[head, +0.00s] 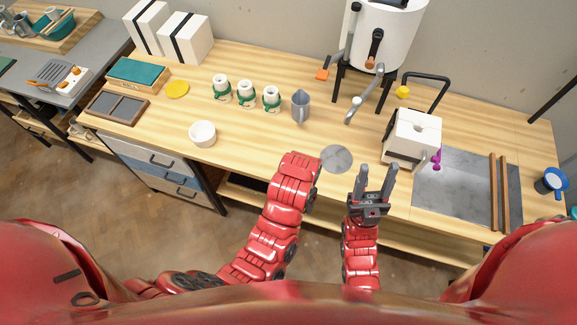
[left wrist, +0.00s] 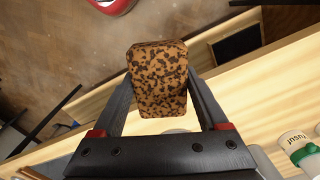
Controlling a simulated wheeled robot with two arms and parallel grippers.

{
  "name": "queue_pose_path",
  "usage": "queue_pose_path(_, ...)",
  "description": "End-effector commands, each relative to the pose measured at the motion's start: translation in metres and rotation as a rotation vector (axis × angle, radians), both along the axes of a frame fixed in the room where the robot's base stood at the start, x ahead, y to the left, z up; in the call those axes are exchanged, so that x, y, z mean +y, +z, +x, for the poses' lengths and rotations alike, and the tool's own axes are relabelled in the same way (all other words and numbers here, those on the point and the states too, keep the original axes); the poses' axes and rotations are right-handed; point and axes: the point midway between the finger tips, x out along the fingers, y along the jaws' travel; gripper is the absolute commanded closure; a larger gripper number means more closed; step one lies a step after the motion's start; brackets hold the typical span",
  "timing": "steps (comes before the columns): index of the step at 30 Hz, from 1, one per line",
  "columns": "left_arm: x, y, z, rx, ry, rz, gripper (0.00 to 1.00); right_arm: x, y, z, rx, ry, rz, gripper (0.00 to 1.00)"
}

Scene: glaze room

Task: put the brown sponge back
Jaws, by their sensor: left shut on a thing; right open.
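The brown sponge (left wrist: 157,75), a block speckled with dark spots, is between the fingers of my left gripper (left wrist: 160,88) in the left wrist view. The gripper is shut on it. Behind the sponge I see the pale wooden counter edge and the floor. In the head view my left arm reaches to the counter's front edge, but its fingers and the sponge are hidden behind the wrist. My right gripper (head: 377,172) is open and empty, near the counter's front edge, right of a grey round disc (head: 337,158).
A grey slab (head: 450,190) lies at right.

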Motion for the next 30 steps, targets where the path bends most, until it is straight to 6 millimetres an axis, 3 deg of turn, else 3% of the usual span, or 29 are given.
queue_pose_path(12,0.026,-0.018,0.106,-0.007,0.006,0.001,0.84,0.000,-0.068,0.000,0.000,0.000,0.000,0.50)
queue_pose_path(15,0.031,-0.016,0.129,-0.005,0.004,0.000,0.84,0.000,-0.073,0.000,0.000,0.000,0.000,0.50)
queue_pose_path(18,0.032,-0.010,0.137,0.000,0.001,0.000,0.84,0.000,-0.059,0.000,-0.001,0.000,0.000,0.50)
queue_pose_path(27,0.037,-0.014,0.151,0.001,0.003,0.001,0.84,0.000,-0.054,0.000,0.000,0.000,0.000,0.50)
queue_pose_path(30,0.037,-0.021,0.150,0.004,0.002,0.002,0.84,0.000,-0.044,0.000,0.000,0.000,0.000,0.50)
